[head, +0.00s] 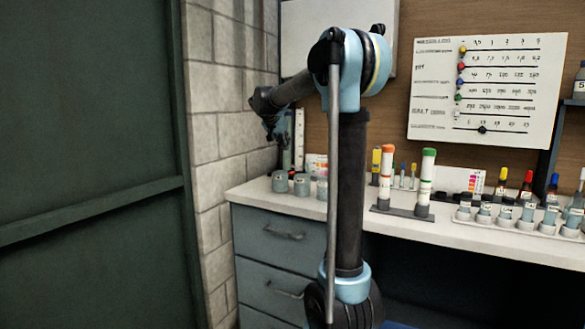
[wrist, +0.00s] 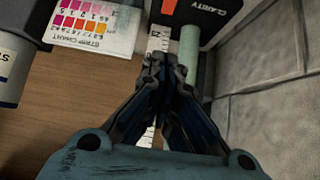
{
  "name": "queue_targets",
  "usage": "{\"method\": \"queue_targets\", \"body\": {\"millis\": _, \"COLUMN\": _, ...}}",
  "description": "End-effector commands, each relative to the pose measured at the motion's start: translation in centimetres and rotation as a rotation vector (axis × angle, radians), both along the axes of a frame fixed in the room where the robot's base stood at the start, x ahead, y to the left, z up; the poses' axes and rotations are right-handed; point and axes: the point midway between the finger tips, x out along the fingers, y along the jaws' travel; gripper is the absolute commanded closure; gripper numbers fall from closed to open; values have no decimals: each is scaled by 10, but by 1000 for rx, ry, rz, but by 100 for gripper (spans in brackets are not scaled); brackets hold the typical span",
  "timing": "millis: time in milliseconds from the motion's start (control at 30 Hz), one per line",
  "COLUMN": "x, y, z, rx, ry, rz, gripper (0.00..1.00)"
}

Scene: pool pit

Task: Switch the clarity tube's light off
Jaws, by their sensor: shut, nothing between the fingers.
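The clarity tube's dark base (wrist: 210,8), marked CLARITY, is at the top of the wrist view, partly cut off by the frame edge. An orange-red patch (wrist: 168,10), which looks like its switch, shows on it. A pale green tube (wrist: 189,45) and a white graduated scale (wrist: 154,42) extend from the base. Whether the light is lit I cannot tell. My gripper (wrist: 163,62) is shut and empty, its fingertips overlapping the scale and tube in the picture, below the orange-red patch. Contact is unclear. In the head view my gripper (head: 272,132) is at the bench's back left corner.
A strip chart (wrist: 95,22) and a white-and-dark container (wrist: 12,65) lie left of the fingers; a block wall (wrist: 265,75) is close on the right. Small grey jars (head: 301,185) and a rack with orange- and green-capped tubes (head: 400,209) stand on the bench.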

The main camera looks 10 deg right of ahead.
Motion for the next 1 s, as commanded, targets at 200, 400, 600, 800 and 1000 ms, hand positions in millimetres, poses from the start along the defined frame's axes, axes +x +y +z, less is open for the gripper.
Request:
{"method": "queue_targets", "body": {"millis": 200, "x": 2, "y": 0, "z": -3, "rx": 0, "ry": 0, "rz": 1, "gripper": 100}}
{"method": "queue_targets", "body": {"millis": 400, "x": 15, "y": -11, "z": -19, "rx": 0, "ry": 0, "rz": -1, "gripper": 100}}
{"method": "queue_targets", "body": {"millis": 600, "x": 36, "y": -25, "z": -44, "rx": 1, "ry": 0, "rz": -1, "gripper": 100}}
{"method": "queue_targets", "body": {"millis": 800, "x": 55, "y": -40, "z": -69, "rx": 0, "ry": 1, "rz": -1, "gripper": 100}}
{"method": "queue_targets", "body": {"millis": 1000, "x": 56, "y": -40, "z": -96, "rx": -1, "ry": 0, "rz": 2, "gripper": 100}}
